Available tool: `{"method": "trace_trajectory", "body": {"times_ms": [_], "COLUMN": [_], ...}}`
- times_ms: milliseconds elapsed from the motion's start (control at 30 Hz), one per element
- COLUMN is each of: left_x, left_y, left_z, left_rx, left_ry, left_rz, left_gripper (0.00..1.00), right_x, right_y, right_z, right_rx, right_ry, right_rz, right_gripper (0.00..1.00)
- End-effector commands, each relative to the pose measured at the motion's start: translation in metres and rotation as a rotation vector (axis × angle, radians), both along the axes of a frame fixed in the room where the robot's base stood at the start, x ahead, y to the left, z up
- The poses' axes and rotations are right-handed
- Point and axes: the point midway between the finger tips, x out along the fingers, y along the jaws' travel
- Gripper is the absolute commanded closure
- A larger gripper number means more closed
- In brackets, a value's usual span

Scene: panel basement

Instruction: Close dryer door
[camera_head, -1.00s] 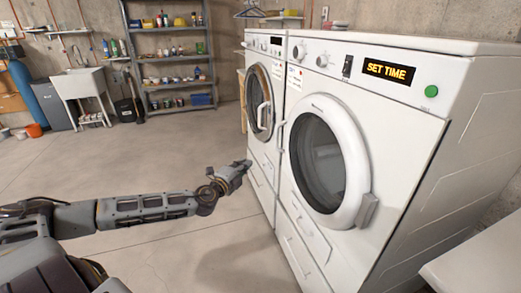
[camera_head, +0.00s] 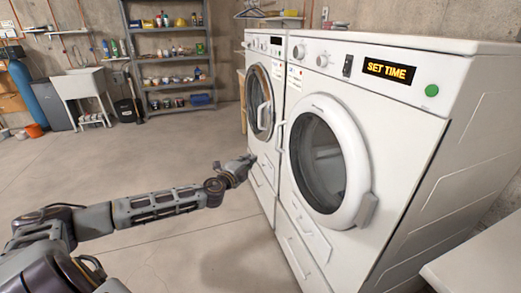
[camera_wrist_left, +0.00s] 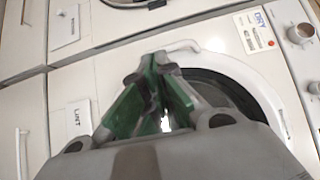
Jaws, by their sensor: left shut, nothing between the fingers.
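The dryer (camera_head: 420,135) is the nearer white machine, with a lit "SET TIME" display. Its round door (camera_head: 355,165) has a white ring and dark glass. It looks flush or nearly so; I cannot tell whether it is fully latched. A white handle (camera_head: 281,135) is on the door's left side, and it also shows in the left wrist view (camera_wrist_left: 172,48). My left gripper (camera_head: 248,162) is shut and empty, left of the door and a little below the handle. In the left wrist view its green fingers (camera_wrist_left: 155,72) overlap the door's edge. My right gripper is out of view.
A second white front-loading machine (camera_head: 262,82) stands just beyond the dryer. A white surface (camera_head: 480,265) is at the lower right. Metal shelves (camera_head: 172,60), a sink (camera_head: 80,85) and a blue cylinder (camera_head: 27,95) stand at the back. The concrete floor at left is clear.

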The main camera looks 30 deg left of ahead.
Motion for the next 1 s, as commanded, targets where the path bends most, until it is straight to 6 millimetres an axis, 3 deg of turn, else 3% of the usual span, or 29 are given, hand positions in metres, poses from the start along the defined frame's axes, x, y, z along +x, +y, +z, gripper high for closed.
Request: {"method": "trace_trajectory", "body": {"times_ms": [1000], "left_x": [0.053], "left_y": [0.002], "left_z": [0.000], "left_rx": [-0.001], "left_ry": [-0.001], "left_rz": [0.000], "left_gripper": [1.00], "right_x": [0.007], "right_y": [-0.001], "right_z": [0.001], "right_rx": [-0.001], "right_ry": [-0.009], "right_rz": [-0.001], "right_gripper": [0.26]}}
